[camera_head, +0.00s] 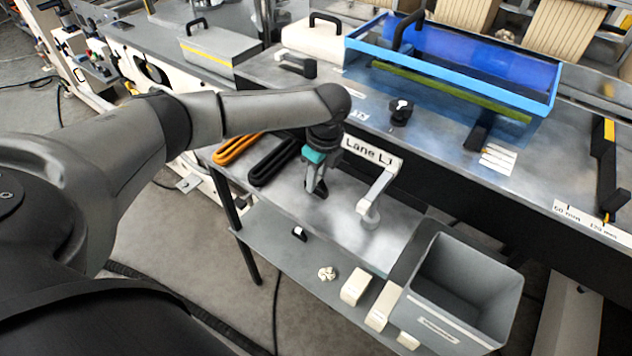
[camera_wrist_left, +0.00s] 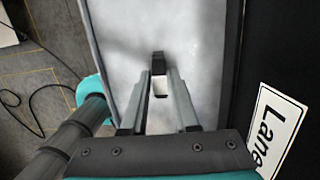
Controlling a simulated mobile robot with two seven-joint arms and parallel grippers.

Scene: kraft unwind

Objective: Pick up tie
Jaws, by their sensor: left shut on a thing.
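My left gripper (camera_head: 319,190) points down over the grey metal bench, in front of the "Lane L1" sign. In the left wrist view its two fingers (camera_wrist_left: 160,90) are shut on a small piece with a black end (camera_wrist_left: 158,62) and a white part; it may be the tie, but I cannot tell for sure. The fingers hide part of it. In the head view only a dark bit shows at the fingertips. I cannot tell whether it touches the bench. My right gripper is not in view.
An orange loop (camera_head: 237,148) and a black loop (camera_head: 273,162) lie left of the gripper. The sign (camera_head: 372,151) and a white-grey post (camera_head: 375,195) stand close on its right. A grey bin (camera_head: 466,290) is at the lower right. A small black-and-white piece (camera_head: 299,234) lies on the lower shelf.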

